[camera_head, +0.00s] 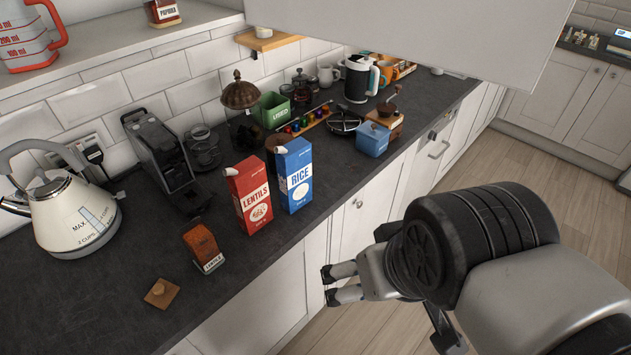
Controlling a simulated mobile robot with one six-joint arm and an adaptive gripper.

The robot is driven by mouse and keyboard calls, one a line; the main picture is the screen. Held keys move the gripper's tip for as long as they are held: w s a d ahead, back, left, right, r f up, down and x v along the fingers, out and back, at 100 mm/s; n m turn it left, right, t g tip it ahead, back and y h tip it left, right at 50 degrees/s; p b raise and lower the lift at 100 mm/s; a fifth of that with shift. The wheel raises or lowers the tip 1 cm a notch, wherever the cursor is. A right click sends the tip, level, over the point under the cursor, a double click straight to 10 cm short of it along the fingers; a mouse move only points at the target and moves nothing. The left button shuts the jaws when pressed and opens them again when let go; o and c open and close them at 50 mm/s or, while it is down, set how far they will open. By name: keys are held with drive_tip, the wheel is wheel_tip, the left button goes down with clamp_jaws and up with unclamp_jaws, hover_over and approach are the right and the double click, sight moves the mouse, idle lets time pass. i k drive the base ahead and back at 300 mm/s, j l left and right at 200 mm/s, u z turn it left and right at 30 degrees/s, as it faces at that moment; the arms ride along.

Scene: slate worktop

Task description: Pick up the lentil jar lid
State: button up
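The lentil jar lid (162,293), a small square wooden lid with a small raised part on top, lies on the slate worktop near its front edge. The lentil jar (204,249), with orange contents and a label low on its front, stands just to the right of and behind the lid. My gripper (328,286) is to the right of both, in front of the white cabinet doors and beyond the worktop's front edge. Its two fingers point left and are apart, with nothing between them.
The worktop (110,315) around the lid is clear. A white cabinet (420,30) overhangs above.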

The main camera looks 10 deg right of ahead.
sight(163, 293)
drive_tip(key=u, duration=1.45)
